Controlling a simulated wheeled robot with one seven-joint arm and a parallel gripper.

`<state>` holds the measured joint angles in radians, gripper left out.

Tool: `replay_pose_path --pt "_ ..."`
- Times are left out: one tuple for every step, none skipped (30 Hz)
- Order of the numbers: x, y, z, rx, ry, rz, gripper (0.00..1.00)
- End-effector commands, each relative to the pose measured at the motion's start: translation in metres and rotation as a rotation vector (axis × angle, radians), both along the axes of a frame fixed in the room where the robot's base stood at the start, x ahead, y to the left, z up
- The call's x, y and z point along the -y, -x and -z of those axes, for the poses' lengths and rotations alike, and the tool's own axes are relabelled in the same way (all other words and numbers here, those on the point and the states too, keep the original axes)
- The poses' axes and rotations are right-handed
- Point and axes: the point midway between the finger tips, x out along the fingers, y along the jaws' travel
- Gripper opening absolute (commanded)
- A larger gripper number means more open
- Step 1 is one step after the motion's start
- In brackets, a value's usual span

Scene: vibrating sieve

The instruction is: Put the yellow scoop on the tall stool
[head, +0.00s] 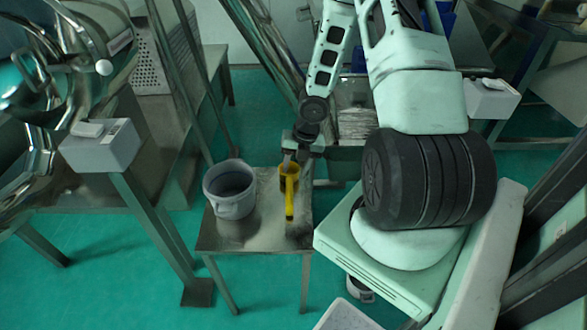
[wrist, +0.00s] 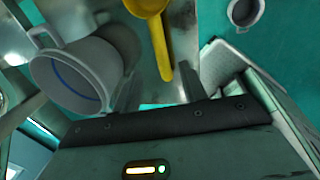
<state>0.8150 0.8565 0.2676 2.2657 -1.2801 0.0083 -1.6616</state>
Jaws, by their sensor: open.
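A metal stool (head: 252,235) with a square top stands in the middle of the head view. The yellow scoop (head: 289,200) is on the right part of its top, its cup at the back and its handle toward the front. In the wrist view the scoop (wrist: 160,45) shows at top centre, handle pointing down. My gripper (head: 298,152) is open, at the stool's back edge just behind the scoop's cup. The fingertips are not clear, and I cannot tell whether they touch it. In the wrist view a dark part of my gripper (wrist: 165,120) crosses the bottom.
A grey bucket (head: 230,190) stands left of the scoop on the stool, close by; it also shows in the wrist view (wrist: 75,80). A small pot (head: 360,290) is on the floor. A machine leg (head: 155,225) stands left. The stool's front is bare.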

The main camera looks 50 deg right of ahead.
Motion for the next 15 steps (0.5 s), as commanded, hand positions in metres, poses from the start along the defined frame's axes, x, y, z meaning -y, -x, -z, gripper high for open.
replay_pose_path --pt "0.001 0.001 -0.006 0.001 -0.001 0.001 0.42" --pt "0.001 0.001 -0.007 0.001 -0.001 0.000 0.42" --pt "0.001 0.001 -0.009 0.001 -0.001 -0.001 0.42" --pt "0.001 0.001 -0.009 0.001 -0.001 -0.001 0.42" --pt "0.001 0.001 -0.009 0.001 -0.001 -0.001 0.42" --pt "0.001 0.001 -0.009 0.001 -0.001 -0.001 0.42" --pt "0.001 0.001 -0.010 0.000 0.000 0.000 0.42" --pt "0.000 0.000 -0.011 0.000 0.001 0.003 0.42" --pt "-0.003 -0.002 -0.013 -0.003 0.006 0.015 0.42" --pt "-0.006 -0.004 -0.017 -0.007 0.010 0.030 0.42" --pt "-0.010 -0.008 -0.022 -0.012 0.018 0.051 0.42" --pt "-0.019 -0.013 -0.031 -0.020 0.029 0.091 0.42" --pt "-0.027 -0.017 -0.039 -0.027 0.038 0.130 0.42" --pt "-0.036 -0.022 -0.048 -0.033 0.050 0.177 0.42" --pt "-0.052 -0.027 -0.062 -0.042 0.063 0.248 0.42"
